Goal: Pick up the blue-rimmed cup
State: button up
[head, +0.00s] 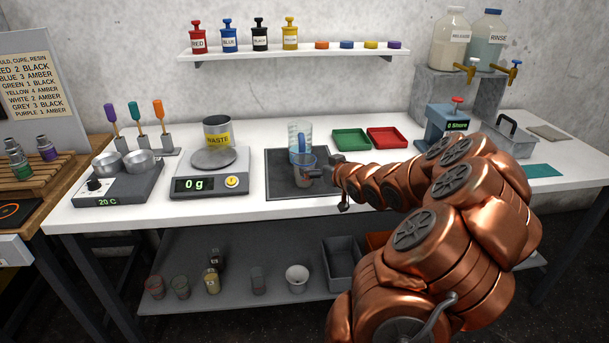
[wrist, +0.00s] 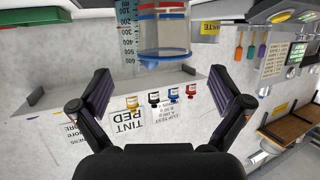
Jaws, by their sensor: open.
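The blue-rimmed cup (head: 304,178) is a small clear cup on the dark mat (head: 283,188), in front of a tall clear jug (head: 298,130). In the wrist view, which looks upside down, the cup (wrist: 164,38) shows its blue rim toward my gripper. The graduated jug (wrist: 124,35) shows close beside it. My gripper (wrist: 160,84) is open and empty, its two dark fingers spread wide. The cup lies ahead of the fingertips, roughly centred between them. In the head view my gripper (head: 334,180) is just right of the cup, partly hidden by my arm.
A scale (head: 211,180) with a waste container (head: 217,132) stands left of the mat. Green (head: 351,139) and red (head: 387,138) trays lie behind my arm. A wall shelf (head: 295,54) holds tint bottles. Several cups stand on the lower shelf (head: 235,307).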

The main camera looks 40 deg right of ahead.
aim_at(299, 157)
jog(key=shift+x, duration=1.25)
jog(key=w, duration=0.2)
jog(key=w+p, duration=0.1)
jog(key=w, duration=0.1)
jog(key=shift+d+f, duration=0.2)
jog(key=shift+w+d+f, duration=0.2)
jog(key=shift+w, duration=0.35)
jog(key=c, duration=0.9)
jog(key=shift+o, duration=0.2)
jog(key=shift+r, duration=0.15)
